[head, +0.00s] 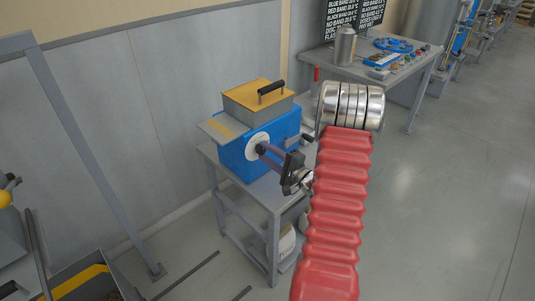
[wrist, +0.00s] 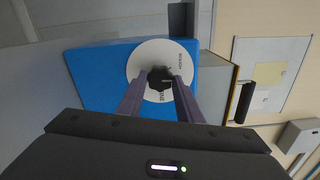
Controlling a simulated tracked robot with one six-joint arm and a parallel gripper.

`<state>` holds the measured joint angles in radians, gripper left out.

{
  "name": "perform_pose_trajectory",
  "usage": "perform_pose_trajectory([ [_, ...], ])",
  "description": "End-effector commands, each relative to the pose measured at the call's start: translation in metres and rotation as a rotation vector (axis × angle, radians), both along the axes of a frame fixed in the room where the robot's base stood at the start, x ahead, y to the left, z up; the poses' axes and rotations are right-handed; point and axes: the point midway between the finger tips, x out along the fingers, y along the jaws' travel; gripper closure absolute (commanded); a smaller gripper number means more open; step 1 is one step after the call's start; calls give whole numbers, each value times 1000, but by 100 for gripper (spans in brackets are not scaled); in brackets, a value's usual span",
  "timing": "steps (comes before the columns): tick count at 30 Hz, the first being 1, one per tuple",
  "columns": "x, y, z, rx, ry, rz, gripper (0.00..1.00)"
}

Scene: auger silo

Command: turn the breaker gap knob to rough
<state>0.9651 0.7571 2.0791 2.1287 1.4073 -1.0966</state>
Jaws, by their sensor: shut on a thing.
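The blue breaker (head: 232,158) stands on a grey metal stand, with a white round dial (head: 254,141) on its front. In the wrist view, the dial (wrist: 141,59) carries dark lettering at its right edge that seems to read ROUGH, and more near the bottom, perhaps FINE. The black gap knob (wrist: 160,73) sits at the dial's centre. My gripper (wrist: 160,81) has its two purple fingers on either side of the knob, shut on it. In the head view, my gripper (head: 263,148) reaches the dial from the right. Which mark the knob points to is not clear.
A grey hopper with a yellow lid (head: 257,93) and black handle tops the breaker. A white bucket (head: 286,240) is under the stand. A workbench (head: 398,75) with a metal canister stands behind at right. A grey frame post (head: 85,140) rises at left. Floor at right is clear.

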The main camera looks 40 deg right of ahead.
Motion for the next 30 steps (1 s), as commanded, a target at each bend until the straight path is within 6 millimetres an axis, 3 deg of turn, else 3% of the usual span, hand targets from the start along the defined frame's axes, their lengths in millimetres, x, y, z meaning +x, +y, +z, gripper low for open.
perform_pose_trajectory([
  [15, -1, 4, -4, -444, -6, 8, 90],
  [30, -1, 5, -6, -593, -7, 10, 90],
])
